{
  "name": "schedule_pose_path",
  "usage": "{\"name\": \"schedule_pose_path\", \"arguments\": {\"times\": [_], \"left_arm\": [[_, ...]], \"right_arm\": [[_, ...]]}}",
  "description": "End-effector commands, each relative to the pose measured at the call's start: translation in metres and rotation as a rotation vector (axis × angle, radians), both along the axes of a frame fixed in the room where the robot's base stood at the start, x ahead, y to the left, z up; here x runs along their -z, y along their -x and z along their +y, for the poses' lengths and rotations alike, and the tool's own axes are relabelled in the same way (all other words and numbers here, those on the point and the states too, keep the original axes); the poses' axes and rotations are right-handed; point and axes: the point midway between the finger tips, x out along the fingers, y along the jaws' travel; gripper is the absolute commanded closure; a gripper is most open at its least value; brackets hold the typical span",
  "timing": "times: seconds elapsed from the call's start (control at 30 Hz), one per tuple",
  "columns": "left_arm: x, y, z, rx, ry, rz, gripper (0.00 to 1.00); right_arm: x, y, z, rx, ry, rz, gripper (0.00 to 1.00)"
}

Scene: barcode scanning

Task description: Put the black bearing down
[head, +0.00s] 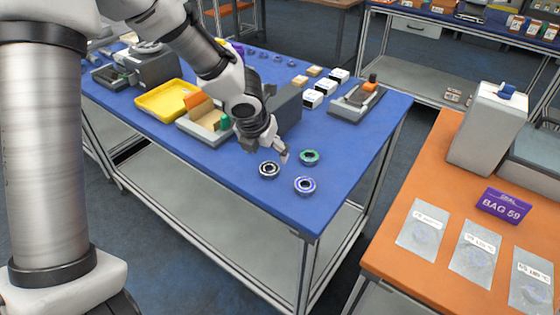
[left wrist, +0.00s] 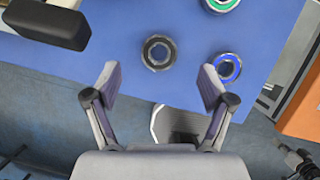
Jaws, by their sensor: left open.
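The black bearing (head: 262,171) lies flat on the blue table top (head: 240,178), near its front edge. In the left wrist view the black bearing (left wrist: 147,56) lies just beyond the gap between the fingertips, with neither finger touching it. My left gripper (head: 277,152) is right beside and above the bearing in the head view. In the left wrist view the left gripper (left wrist: 159,80) is open with its fingers spread wide and nothing between them. My right gripper is in neither view.
A green bearing (head: 310,151) and a blue-purple bearing (head: 305,178) lie to the right of the black one. A yellow tray (head: 150,103) and several small boxes stand farther back. An orange table (head: 392,262) with labelled bags (head: 423,213) stands at the right.

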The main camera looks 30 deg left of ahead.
Motion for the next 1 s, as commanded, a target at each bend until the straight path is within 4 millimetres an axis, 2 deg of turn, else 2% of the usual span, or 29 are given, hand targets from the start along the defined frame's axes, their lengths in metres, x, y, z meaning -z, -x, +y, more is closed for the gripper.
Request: {"name": "schedule_pose_path", "arguments": {"times": [0.03,0.17,0.4,0.63,0.67,0.7,0.83,0.93,0.97,1.0], "left_arm": [[0.012,-0.002,0.000,0.001,-0.001,0.002,0.18],[0.026,-0.007,0.001,0.000,-0.001,0.002,0.18],[0.065,-0.020,0.003,0.001,-0.001,0.002,0.18],[0.066,-0.022,0.003,0.001,0.000,0.001,0.18],[0.066,-0.022,0.003,0.001,0.000,0.002,0.25],[0.066,-0.022,0.003,0.001,0.000,0.002,0.39],[0.066,-0.022,0.003,0.001,0.000,0.002,0.85],[0.066,-0.022,0.003,0.001,0.000,0.002,0.87],[0.066,-0.022,0.003,0.001,0.000,0.002,0.93],[0.066,-0.022,0.003,0.000,0.000,0.002,0.94]], "right_arm": [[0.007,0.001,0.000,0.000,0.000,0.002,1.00],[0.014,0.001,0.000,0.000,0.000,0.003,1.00],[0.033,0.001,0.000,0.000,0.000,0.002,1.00],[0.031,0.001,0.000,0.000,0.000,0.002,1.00],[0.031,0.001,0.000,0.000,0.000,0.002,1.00],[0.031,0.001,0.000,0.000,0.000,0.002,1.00],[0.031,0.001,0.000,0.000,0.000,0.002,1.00],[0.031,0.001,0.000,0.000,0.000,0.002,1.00],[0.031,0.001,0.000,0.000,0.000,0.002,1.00],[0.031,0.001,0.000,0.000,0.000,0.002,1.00]]}}
